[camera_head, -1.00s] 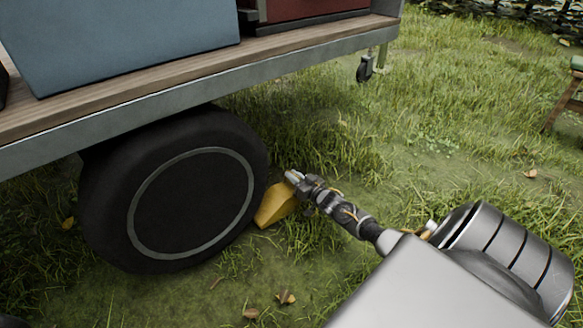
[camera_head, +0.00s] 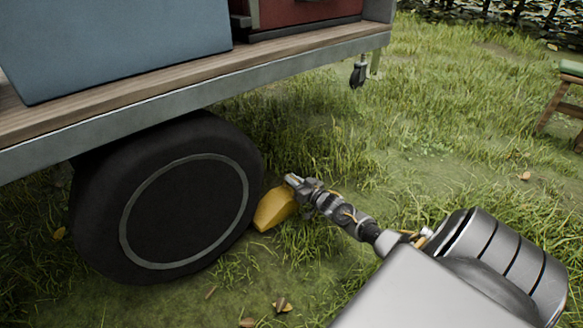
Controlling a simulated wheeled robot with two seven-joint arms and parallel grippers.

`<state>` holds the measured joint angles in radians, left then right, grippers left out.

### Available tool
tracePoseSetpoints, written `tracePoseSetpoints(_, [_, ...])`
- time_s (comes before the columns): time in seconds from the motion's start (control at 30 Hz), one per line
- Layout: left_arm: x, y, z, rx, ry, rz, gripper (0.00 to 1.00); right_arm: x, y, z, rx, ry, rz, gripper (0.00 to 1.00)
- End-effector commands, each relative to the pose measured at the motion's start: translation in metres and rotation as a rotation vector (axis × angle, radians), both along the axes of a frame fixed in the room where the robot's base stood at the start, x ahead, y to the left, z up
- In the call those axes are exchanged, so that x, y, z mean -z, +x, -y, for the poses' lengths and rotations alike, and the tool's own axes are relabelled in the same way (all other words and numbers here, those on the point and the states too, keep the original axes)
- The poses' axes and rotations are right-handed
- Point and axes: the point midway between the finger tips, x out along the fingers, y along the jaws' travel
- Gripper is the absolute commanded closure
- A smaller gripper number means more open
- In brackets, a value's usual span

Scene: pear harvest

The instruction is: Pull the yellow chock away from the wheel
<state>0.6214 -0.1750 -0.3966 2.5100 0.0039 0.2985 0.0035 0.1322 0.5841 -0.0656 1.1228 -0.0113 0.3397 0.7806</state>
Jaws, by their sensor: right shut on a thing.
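The yellow chock (camera_head: 274,210) sits on the grass at the right side of the trailer's black wheel (camera_head: 185,205). Its left end is close against the tyre; I cannot tell whether they touch. My right gripper (camera_head: 290,184) reaches in from the right and is shut on the chock's upper right part. The fingertips partly cover the chock there. My left gripper is not in view.
The trailer bed (camera_head: 200,85) with its metal edge overhangs the wheel and carries a blue box (camera_head: 115,45) and a red box (camera_head: 305,12). A small jockey wheel (camera_head: 358,73) hangs at the far end. A stool (camera_head: 566,95) stands at right. Grass right of the chock is open.

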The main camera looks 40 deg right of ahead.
Motion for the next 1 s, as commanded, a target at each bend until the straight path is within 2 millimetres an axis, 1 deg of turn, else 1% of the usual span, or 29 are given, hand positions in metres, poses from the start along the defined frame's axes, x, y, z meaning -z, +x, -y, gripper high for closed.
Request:
tracePoseSetpoints(0.07, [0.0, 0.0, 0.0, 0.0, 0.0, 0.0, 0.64, 0.003, -0.001, 0.001, 0.003, -0.002, -0.006, 1.0])
tracePoseSetpoints(0.1, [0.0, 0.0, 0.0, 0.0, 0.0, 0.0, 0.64, 0.003, -0.001, 0.001, 0.003, -0.002, -0.006, 0.83])
tracePoseSetpoints(0.27, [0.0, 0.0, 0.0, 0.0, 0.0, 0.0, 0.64, 0.002, -0.001, 0.001, 0.002, -0.002, -0.005, 0.62])
tracePoseSetpoints(0.3, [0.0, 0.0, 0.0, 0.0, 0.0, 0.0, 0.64, 0.001, -0.001, 0.001, 0.002, -0.002, -0.004, 0.6])
tracePoseSetpoints(0.57, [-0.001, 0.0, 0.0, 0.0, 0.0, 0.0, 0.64, 0.0, 0.0, 0.0, 0.001, -0.001, -0.001, 0.6])
tracePoseSetpoints(0.67, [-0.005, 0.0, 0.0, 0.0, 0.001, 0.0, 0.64, -0.001, -0.005, 0.0, 0.0, 0.0, -0.002, 0.6])
tracePoseSetpoints(0.77, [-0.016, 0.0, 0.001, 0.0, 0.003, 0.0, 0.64, -0.003, -0.018, -0.001, -0.001, 0.0, -0.004, 0.6])
tracePoseSetpoints(1.0, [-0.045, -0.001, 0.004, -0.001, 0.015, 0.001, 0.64, -0.004, -0.065, 0.0, 0.001, 0.001, -0.005, 0.6])
